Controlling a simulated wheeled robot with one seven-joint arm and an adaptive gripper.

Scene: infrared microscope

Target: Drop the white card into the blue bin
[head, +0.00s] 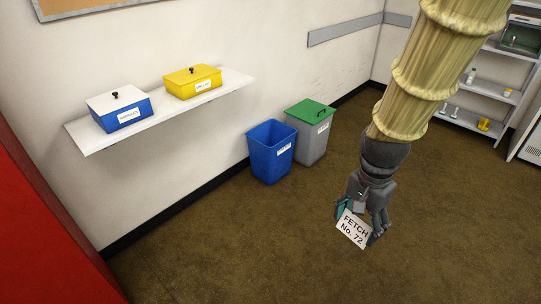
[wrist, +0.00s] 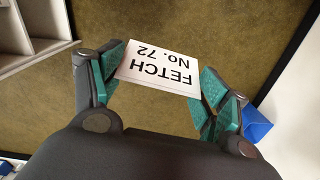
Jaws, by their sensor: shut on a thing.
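My gripper (head: 358,218) hangs over the brown floor and is shut on a white card (head: 353,228) with the black words "FETCH No. 72". In the wrist view the card (wrist: 158,66) sits between the two teal finger pads of my gripper (wrist: 158,82). A blue shape at the right of the wrist view (wrist: 256,124) looks like part of this bin. The inside bottom of the bin is hidden.
A grey bin with a green lid (head: 309,129) stands right beside the blue bin. A wall shelf (head: 165,104) holds a blue box (head: 121,110) and a yellow box (head: 192,82). Shelving (head: 480,80) stands at the back right. A red surface (head: 45,220) fills the left edge. The floor between is clear.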

